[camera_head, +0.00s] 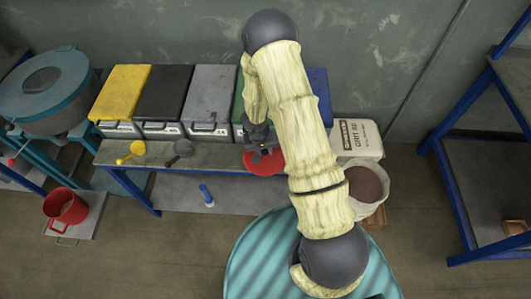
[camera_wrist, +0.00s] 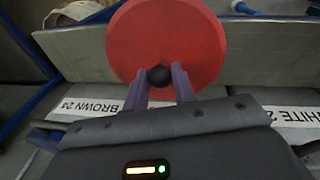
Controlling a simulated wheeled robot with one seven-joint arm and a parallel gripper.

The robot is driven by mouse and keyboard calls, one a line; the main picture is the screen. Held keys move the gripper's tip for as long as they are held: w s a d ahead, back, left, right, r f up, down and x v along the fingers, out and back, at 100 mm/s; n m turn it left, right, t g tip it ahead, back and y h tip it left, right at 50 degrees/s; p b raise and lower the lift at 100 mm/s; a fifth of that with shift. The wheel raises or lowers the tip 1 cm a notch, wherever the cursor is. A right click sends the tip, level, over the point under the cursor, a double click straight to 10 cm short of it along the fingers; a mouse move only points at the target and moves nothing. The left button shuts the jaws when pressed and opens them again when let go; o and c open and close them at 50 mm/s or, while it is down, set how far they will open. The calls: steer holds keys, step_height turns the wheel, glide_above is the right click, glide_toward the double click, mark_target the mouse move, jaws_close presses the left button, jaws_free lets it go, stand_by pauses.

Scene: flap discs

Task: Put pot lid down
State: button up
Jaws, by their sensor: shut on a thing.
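The pot lid is a round red disc with a dark knob; it shows in the wrist view (camera_wrist: 165,40) and partly in the head view (camera_head: 265,163). My gripper (camera_wrist: 160,76) is shut on the dark knob of the lid. In the head view my gripper (camera_head: 261,150) is over the front edge of the bench, with my arm hiding part of the lid and bench behind it. I cannot tell whether the lid touches the bench.
Lidded bins in yellow (camera_head: 121,92), black (camera_head: 163,92) and grey (camera_head: 209,95) line the bench (camera_head: 211,156). Yellow (camera_head: 131,151) and dark (camera_head: 180,150) scoops lie before them.

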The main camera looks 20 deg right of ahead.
mark_target(266, 155)
steer(key=shift+w+d, duration=0.1)
steer(key=shift+d, duration=0.25)
steer(key=shift+f+b, duration=1)
steer(key=shift+f, duration=0.75)
steer(key=shift+f, duration=0.2)
steer(key=o, duration=1)
steer(key=shift+r, duration=0.1)
